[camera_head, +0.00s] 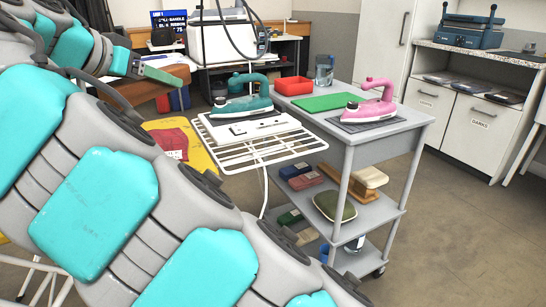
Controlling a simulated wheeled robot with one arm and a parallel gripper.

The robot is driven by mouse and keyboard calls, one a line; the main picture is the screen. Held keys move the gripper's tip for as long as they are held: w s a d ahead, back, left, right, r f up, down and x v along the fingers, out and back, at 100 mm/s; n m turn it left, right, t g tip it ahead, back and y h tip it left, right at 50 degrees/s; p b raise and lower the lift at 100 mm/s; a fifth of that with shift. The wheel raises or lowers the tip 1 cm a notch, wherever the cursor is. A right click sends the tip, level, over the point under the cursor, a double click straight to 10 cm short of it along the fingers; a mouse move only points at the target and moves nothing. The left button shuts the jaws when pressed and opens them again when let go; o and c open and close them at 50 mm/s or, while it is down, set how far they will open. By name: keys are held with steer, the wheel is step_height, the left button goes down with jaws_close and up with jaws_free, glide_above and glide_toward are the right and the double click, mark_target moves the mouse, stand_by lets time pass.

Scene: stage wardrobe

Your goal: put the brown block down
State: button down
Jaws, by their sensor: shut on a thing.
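My gripper (150,70) shows small at the upper left, at the end of my teal and grey arm. It is seen from the side, with a green pointed part toward the right. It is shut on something. I cannot make out the brown block clearly there, as brown wooden furniture lies right behind the gripper. The gripper is above and to the left of the white wire rack, apart from the trolley.
A teal iron (246,98) stands by the white rack (262,150). White cabinets (455,120) stand at right. Floor at right is clear.

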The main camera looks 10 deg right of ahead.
steer(key=s+d+f+m+g+h+b, duration=0.1)
steer(key=s+d+f+m+g+h, duration=0.2)
steer(key=d, duration=0.6)
steer(key=s+d+f+m+g+b, duration=0.1)
steer(key=s+d+f+m+b, duration=0.15)
steer(key=d+f, duration=0.45)
steer(key=s+d+f+m+g+h+b, duration=0.1)
steer(key=s+d+f+m+g+h, duration=0.15)
steer(key=d, duration=0.85)
steer(key=p, duration=0.3)
glide_toward(304, 140)
steer(key=shift+y, duration=0.25)
steer(key=d, duration=0.1)
steer(key=w+d+r, duration=0.1)
steer(key=d, duration=0.2)
steer(key=shift+w+r, duration=0.25)
steer(key=shift+r, duration=0.15)
steer(key=shift+s+d+f, duration=0.1)
steer(key=shift+f, duration=1.65)
steer(key=shift+f+b, duration=0.15)
steer(key=shift+b, duration=0.15)
steer(key=shift+c, duration=0.8)
jaws_free()
